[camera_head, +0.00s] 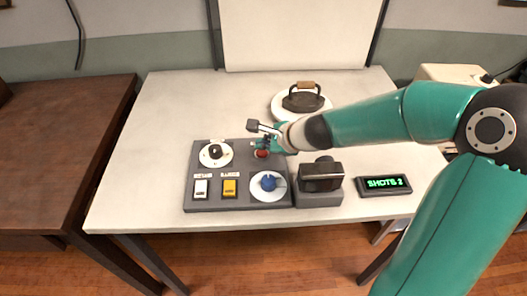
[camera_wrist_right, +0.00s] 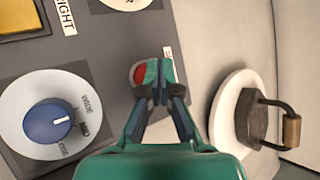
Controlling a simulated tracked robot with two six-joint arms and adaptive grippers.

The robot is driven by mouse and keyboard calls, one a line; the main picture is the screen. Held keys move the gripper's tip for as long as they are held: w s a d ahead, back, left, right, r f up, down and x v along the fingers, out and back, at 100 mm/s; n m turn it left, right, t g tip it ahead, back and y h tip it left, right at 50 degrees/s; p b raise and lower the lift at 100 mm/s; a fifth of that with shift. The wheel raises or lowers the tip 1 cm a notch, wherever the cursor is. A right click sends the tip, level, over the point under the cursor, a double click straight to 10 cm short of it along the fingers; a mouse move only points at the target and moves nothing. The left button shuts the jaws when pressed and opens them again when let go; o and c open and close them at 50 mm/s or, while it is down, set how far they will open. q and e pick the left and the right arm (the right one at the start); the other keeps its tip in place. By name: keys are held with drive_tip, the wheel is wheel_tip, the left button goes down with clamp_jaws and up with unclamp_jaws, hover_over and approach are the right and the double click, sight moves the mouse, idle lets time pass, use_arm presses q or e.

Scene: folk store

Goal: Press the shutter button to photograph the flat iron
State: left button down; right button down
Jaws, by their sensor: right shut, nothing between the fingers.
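The dark flat iron (camera_head: 301,102) with a brown handle stands on a round white plate (camera_head: 277,107) at the back of the table. In the right wrist view the iron (camera_wrist_right: 258,119) is right of my fingers. The red button (camera_head: 262,154) is on the grey control panel (camera_head: 228,155). My right gripper (camera_head: 263,147) is shut and empty, directly over the button. In the right wrist view its fingertips (camera_wrist_right: 158,82) partly cover the red button (camera_wrist_right: 139,73); whether they touch it I cannot tell. My left gripper is not in view.
The panel holds a black knob (camera_head: 215,151), a blue knob (camera_head: 268,183), and white (camera_head: 201,187) and yellow (camera_head: 230,187) switches. A black camera-like box (camera_head: 321,176) stands right of it. A display (camera_head: 384,184) reads "SHOTS 2". The table's left (camera_head: 160,130) is clear.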

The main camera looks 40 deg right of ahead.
sight(263, 154)
drive_tip(key=shift+f, duration=0.1)
idle(0.7)
drive_tip(key=shift+f+b, duration=0.3)
drive_tip(key=shift+b, duration=0.1)
drive_tip(key=shift+f+b, duration=0.45)
drive_tip(key=shift+b, duration=0.05)
idle(0.6)
drive_tip(key=shift+r, duration=0.1)
drive_tip(key=shift+r+p, duration=0.8)
drive_tip(key=shift+p, duration=0.1)
wheel_tip(263, 154, up, 5)
drive_tip(key=p, duration=0.5)
idle(0.7)
